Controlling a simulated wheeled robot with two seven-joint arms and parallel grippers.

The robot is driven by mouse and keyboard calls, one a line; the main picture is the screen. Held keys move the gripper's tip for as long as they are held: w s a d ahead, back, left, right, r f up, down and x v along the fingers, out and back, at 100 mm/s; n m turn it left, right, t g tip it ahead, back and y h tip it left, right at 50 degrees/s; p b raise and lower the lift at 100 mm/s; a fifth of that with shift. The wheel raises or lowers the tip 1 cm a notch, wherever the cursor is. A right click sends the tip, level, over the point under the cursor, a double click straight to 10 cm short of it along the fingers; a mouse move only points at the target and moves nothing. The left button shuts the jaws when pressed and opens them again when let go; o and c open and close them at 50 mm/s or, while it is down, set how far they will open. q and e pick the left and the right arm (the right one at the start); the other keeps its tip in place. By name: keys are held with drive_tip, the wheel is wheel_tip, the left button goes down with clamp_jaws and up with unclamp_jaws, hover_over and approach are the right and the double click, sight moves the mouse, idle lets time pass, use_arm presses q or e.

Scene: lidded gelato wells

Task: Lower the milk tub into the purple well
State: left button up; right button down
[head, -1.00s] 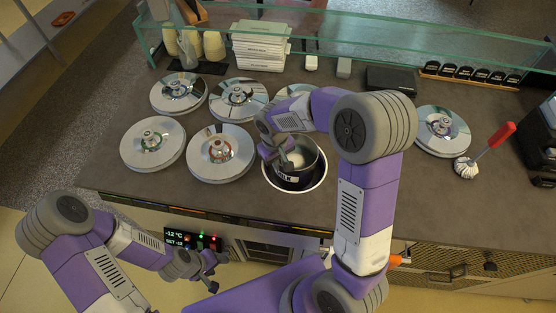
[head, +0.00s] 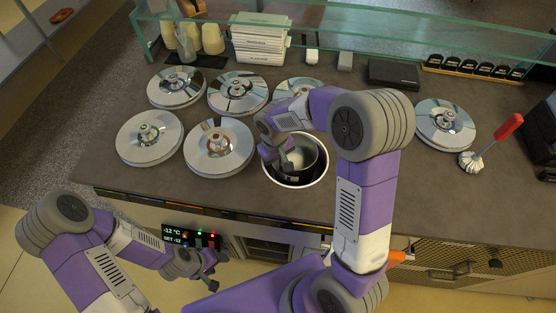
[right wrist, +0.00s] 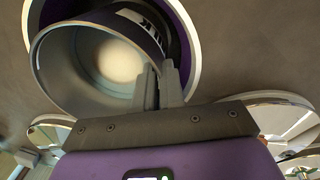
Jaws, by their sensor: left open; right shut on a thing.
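The milk tub (head: 301,159), a dark round tub with a pale inside, sits partly down in the open well (head: 323,174) with its white rim. In the right wrist view the tub (right wrist: 112,62) looks tilted relative to the well, whose purple inner band (right wrist: 188,40) shows beside it. My right gripper (head: 285,160) is shut on the tub's near-left wall; its fingers (right wrist: 160,88) straddle the rim in the wrist view. How far the tub's base is from the well floor is hidden. My left gripper (head: 210,272) is open and empty, low in front of the counter.
Several lidded wells, such as one with a red-ringed lid (head: 218,148), stand left of and behind the open well. Another lid (head: 445,124) and a red-handled tool (head: 493,143) lie right. A glass shelf (head: 360,40) runs along the back.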

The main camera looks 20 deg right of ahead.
sight(278, 172)
drive_tip(key=shift+f+b, duration=0.55)
drive_tip(key=shift+f, duration=0.35)
idle(0.9)
drive_tip(key=shift+f+b, duration=1.55)
drive_tip(key=shift+f, duration=0.1)
drive_tip(key=c, duration=1.6)
unclamp_jaws()
drive_tip(key=shift+o, duration=0.7)
drive_tip(key=o, duration=0.5)
drive_tip(key=shift+c, duration=0.2)
drive_tip(key=shift+s+a+f, duration=0.1)
drive_tip(key=shift+s, duration=0.05)
